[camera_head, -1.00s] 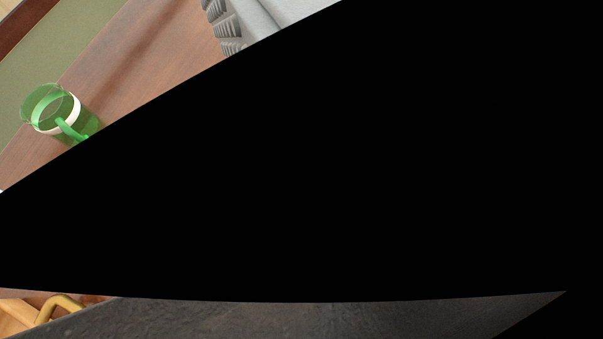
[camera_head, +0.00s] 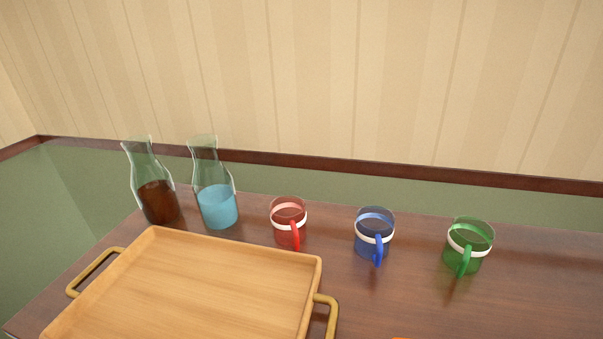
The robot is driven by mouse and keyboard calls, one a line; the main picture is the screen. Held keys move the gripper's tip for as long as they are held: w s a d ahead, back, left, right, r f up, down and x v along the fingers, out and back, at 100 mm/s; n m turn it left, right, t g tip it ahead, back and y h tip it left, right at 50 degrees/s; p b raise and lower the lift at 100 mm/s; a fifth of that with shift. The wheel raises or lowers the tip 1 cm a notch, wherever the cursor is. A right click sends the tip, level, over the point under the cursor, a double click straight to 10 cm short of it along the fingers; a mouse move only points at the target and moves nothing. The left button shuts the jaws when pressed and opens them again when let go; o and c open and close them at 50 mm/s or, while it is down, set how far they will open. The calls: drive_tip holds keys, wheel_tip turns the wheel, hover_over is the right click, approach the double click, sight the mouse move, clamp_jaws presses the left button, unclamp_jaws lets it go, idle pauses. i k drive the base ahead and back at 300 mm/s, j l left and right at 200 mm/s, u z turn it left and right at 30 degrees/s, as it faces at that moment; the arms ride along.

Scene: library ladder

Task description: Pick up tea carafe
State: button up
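A clear glass carafe holding dark brown liquid, the tea carafe (camera_head: 158,198), stands upright at the far left of the wooden table. A second glass carafe with light blue liquid (camera_head: 216,202) stands close to its right. Both stand behind the wooden tray. My gripper is not in view, so its state and what it holds do not show.
A wooden tray (camera_head: 190,290) with brass handles lies in front of the carafes and looks empty. Red (camera_head: 288,228), blue (camera_head: 373,240) and green (camera_head: 467,252) mugs stand in a row to the right. The table (camera_head: 540,290) is clear at right. A striped wall (camera_head: 350,80) rises behind.

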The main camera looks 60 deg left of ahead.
sight(152, 186)
drive_tip(key=u, duration=2.3)
